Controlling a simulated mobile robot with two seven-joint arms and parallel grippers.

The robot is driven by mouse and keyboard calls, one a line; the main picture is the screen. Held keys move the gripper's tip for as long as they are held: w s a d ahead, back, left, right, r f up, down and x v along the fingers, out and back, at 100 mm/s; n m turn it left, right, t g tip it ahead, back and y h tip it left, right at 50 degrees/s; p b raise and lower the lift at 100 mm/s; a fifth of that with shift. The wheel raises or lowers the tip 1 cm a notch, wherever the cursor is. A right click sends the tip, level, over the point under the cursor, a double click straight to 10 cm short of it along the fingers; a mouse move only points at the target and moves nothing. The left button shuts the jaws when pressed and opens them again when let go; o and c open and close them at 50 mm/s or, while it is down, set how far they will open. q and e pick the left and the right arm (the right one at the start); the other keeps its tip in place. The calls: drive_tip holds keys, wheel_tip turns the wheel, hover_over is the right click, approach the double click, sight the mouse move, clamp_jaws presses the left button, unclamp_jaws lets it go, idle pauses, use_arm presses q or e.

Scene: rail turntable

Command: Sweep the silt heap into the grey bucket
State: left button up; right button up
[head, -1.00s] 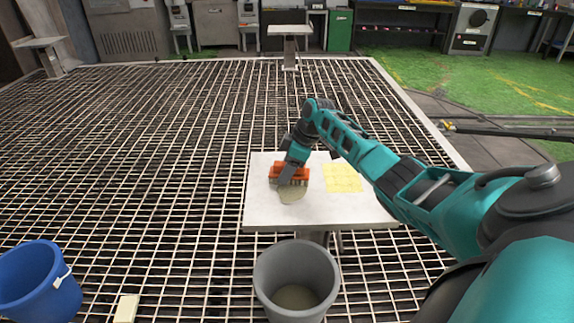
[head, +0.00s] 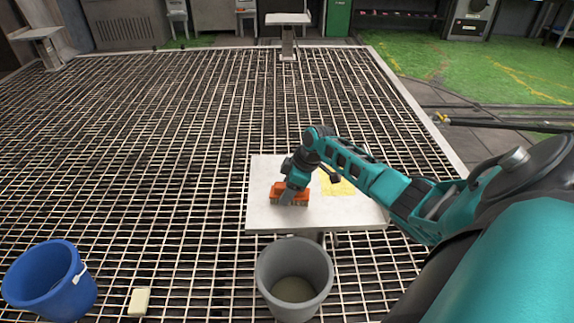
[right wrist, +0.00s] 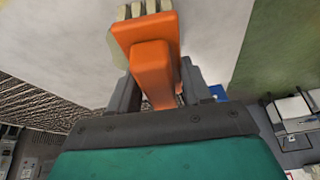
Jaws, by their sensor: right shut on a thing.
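My right gripper (head: 292,184) is shut on an orange brush (head: 277,193) with pale bristles, low over the white table (head: 262,212). In the right wrist view the brush (right wrist: 150,55) sits between the fingers. The silt heap is hidden in the head view by the brush. A beige patch (right wrist: 114,45), likely silt, shows beside the bristles in the right wrist view. The grey bucket (head: 268,275) stands below the table's near edge. Its bottom looks beige; I cannot tell whether that is silt. My left gripper is not in view.
A yellow patch (head: 338,188) lies on the table right of the brush, partly behind my arm. A blue bucket (head: 70,300) and a pale yellow block (head: 139,301) are on the grating at the lower left. The grating left of the table is clear.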

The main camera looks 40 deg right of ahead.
drive_tip(key=shift+s+a, duration=0.15)
drive_tip(key=shift+s, duration=0.05)
drive_tip(key=shift+s+a+r+p, duration=0.15)
drive_tip(key=shift+s+a+p, duration=0.45)
drive_tip(key=shift+p, duration=0.55)
drive_tip(key=shift+s+a+f, duration=0.25)
drive_tip(key=shift+s, duration=0.4)
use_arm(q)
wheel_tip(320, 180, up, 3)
use_arm(e)
drive_tip(key=shift+s+a, duration=0.2)
drive_tip(key=shift+s, duration=0.1)
drive_tip(key=shift+r, duration=0.95)
drive_tip(key=shift+w, duration=0.1)
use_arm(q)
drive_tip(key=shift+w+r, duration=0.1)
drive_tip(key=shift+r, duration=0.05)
